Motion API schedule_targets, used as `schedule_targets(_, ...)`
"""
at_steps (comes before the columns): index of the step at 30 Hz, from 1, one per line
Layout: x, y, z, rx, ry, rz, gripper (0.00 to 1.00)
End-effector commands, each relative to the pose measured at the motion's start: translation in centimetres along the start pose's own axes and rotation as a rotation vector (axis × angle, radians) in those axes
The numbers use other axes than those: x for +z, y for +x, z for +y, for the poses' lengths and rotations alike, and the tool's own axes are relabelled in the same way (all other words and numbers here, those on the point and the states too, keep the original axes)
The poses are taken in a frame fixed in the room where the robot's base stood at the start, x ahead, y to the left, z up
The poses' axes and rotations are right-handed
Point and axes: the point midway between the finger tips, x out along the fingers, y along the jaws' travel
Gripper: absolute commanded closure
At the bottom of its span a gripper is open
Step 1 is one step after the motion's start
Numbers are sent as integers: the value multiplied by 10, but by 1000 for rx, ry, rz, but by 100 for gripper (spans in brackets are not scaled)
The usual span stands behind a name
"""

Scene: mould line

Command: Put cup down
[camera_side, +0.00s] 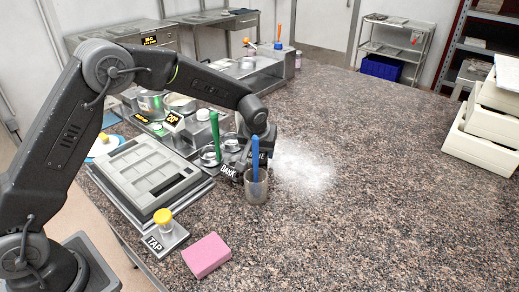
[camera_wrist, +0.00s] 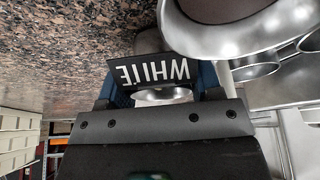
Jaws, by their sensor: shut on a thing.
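A large metal vessel (camera_wrist: 235,35) is close at upper right in the wrist view. A green-handled tool (camera_side: 214,130) stands left of my gripper. Nearby are a grey mould tray (camera_side: 125,160), a yellow-knobbed TAP block (camera_side: 163,228) and a pink block (camera_side: 206,256).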

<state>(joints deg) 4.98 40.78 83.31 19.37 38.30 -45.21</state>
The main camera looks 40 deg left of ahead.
Motion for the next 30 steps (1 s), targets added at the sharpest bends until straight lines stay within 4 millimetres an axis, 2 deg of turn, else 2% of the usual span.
schedule_targets(5, 1, 2, 0, 0, 0, 0, 70)
schedule_targets(6, 1, 3, 0, 0, 0, 0, 40)
schedule_targets(14, 1, 2, 0, 0, 0, 0, 15)
schedule_targets(23, -1, -1, 0, 0, 0, 1, 15)
schedule_targets(26, -1, -12, 0, 1, 1, 2, 15)
schedule_targets(30, -1, -39, 1, 3, 1, 5, 15)
